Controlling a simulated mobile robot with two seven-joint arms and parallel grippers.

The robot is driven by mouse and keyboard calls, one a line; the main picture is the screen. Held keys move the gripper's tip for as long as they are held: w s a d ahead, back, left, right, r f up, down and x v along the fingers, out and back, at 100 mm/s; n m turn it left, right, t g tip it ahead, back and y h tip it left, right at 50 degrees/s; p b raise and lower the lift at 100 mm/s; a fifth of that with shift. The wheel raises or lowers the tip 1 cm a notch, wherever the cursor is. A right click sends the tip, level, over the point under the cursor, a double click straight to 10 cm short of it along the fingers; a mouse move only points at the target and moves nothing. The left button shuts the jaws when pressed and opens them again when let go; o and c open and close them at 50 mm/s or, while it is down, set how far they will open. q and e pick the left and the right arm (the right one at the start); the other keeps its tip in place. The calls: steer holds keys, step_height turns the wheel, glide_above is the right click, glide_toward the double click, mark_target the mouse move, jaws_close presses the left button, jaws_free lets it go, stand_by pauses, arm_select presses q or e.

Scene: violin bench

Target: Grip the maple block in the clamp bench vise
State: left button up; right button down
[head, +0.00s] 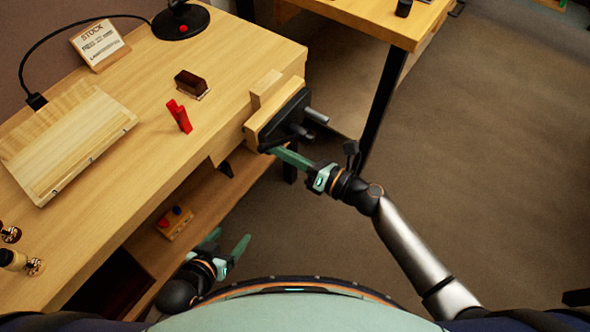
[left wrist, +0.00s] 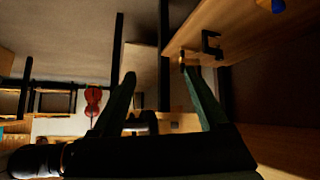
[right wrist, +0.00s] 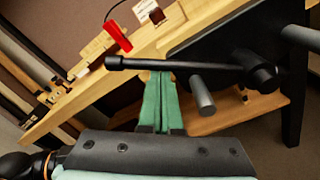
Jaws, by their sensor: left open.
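The pale maple block (head: 266,86) stands upright at the bench's right end, between the bench edge and the wooden jaw face of the vise (head: 276,116). I cannot tell whether the jaw presses on it. The vise has a dark front plate and a dark handle bar (right wrist: 205,66). My right gripper (head: 286,155) is at the front of the vise. In the right wrist view its green fingers (right wrist: 160,95) are close together, with their tips at the handle bar. My left gripper (head: 228,244) is open and empty, low in front of the bench; its spread fingers also show in the left wrist view (left wrist: 158,88).
On the bench (head: 140,150) are a red clamp-like piece (head: 179,116), a dark brown block (head: 191,84), a pale board (head: 68,143), a STOCK sign (head: 98,44) and a lamp base (head: 180,22). A lower shelf (head: 200,200) holds a small box (head: 175,222). Open floor lies to the right.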

step_height(320, 180, down, 3)
steer(key=s+a+b, duration=0.1)
steer(key=a+b, duration=0.1)
arm_select(q)
steer(key=shift+w+d+f, duration=0.15)
steer(key=shift+d, duration=0.25)
steer(key=shift+w+d+f, duration=0.1)
steer(key=shift+d+f, duration=0.05)
steer(key=shift+d, duration=0.25)
arm_select(e)
steer(key=v, duration=1)
steer(key=shift+s, duration=0.2)
arm_select(q)
steer(key=shift+p, duration=0.3)
arm_select(e)
steer(key=shift+a, duration=0.15)
